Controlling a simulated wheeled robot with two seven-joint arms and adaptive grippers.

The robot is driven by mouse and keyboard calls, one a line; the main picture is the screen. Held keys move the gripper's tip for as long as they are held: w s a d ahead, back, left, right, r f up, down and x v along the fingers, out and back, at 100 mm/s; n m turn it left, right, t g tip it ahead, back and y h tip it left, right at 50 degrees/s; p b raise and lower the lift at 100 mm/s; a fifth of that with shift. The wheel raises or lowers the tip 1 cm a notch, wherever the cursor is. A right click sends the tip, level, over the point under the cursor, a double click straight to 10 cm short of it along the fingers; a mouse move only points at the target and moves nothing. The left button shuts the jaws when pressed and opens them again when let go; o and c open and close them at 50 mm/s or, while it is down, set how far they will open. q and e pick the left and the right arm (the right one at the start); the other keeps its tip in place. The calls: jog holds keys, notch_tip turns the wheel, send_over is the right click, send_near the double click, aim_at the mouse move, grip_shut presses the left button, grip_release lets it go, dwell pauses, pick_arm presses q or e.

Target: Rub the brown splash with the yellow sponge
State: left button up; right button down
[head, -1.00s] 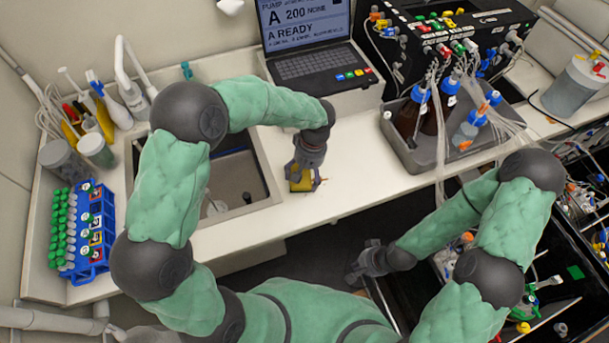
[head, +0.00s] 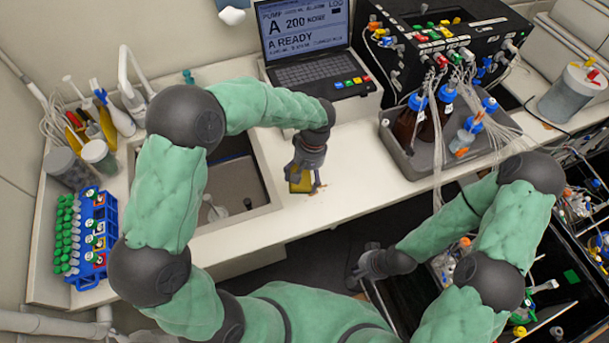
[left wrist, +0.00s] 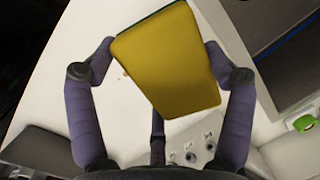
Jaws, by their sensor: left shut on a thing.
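The yellow sponge (head: 301,182) is in my left gripper (head: 304,180), low over the white counter just right of the sink. In the left wrist view the sponge (left wrist: 170,60) is tilted, with a dark green edge, and sits between the two main fingers of the gripper (left wrist: 163,70). I cannot tell whether it touches the counter. Small brown specks of the splash (head: 321,194) show on the counter beside the sponge; the rest may be hidden beneath it. My right gripper (head: 368,262) is empty, off the counter's front edge, and its fingers are too small to read.
The sink (head: 235,185) is left of the sponge. A laptop (head: 305,50) stands behind. A grey tray (head: 400,150) of bottles stands to the right, with hanging tubes. A blue tube rack (head: 95,235) is at far left. Counter between sponge and tray is clear.

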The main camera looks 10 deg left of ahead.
pick_arm(q)
jog(key=shift+f, duration=0.1)
jog(key=shift+s+f+t+h+b, duration=0.1)
jog(key=shift+f+t+h+b, duration=0.2)
jog(key=shift+f+h+b, duration=0.8)
jog(key=shift+f+y, duration=0.1)
jog(key=shift+y, duration=0.2)
